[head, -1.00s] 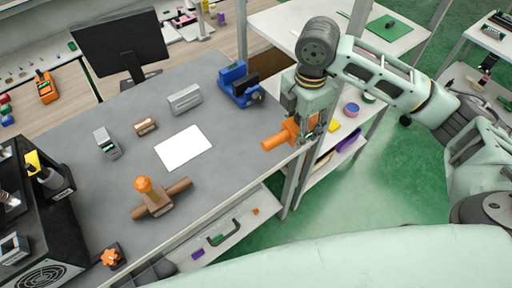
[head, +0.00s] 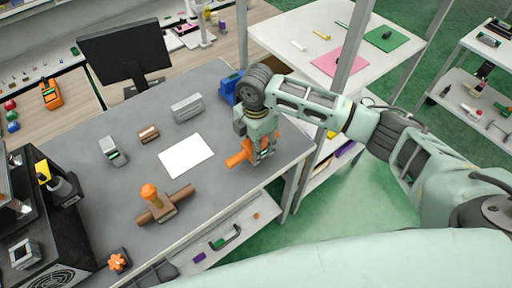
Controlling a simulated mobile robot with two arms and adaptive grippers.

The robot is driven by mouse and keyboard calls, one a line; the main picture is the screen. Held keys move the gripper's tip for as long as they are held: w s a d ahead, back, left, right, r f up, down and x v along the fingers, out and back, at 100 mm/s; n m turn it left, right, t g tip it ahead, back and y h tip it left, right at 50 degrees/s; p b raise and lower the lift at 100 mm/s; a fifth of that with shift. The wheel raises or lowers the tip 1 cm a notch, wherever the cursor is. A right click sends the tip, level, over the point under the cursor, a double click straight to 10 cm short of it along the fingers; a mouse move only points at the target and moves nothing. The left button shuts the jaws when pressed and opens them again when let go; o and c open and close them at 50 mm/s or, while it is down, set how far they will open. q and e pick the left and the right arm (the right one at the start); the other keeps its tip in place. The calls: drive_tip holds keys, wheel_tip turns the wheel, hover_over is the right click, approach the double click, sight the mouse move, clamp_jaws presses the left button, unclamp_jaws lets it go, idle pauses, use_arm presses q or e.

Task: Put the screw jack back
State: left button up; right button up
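My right gripper (head: 260,152) reaches in from the right and points down over the right part of the grey workbench (head: 215,200). It is shut on an orange object, apparently the screw jack (head: 238,159), whose thick cylindrical end sticks out to the left. The rest of the jack is partly hidden by the fingers. I cannot tell whether it touches the bench top. My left gripper is not in view.
A white sheet (head: 186,156) lies left of the jack. A brown fitting with an orange knob (head: 163,203) is nearer the front. A grey block (head: 187,107), a copper-coloured cylinder (head: 148,134) and a blue vise (head: 228,88), partly hidden by my arm, stand behind.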

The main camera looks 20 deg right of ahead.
wheel_tip(320, 180, down, 2)
drive_tip(key=shift+f+p, duration=0.1)
drive_tip(key=shift+p, duration=0.2)
drive_tip(key=shift+f, duration=0.15)
drive_tip(key=shift+f, duration=0.2)
drive_tip(key=o, duration=1.4)
drive_tip(key=shift+c, duration=0.2)
wheel_tip(320, 180, up, 12)
drive_tip(key=shift+r+b, duration=0.25)
drive_tip(key=shift+b, duration=0.85)
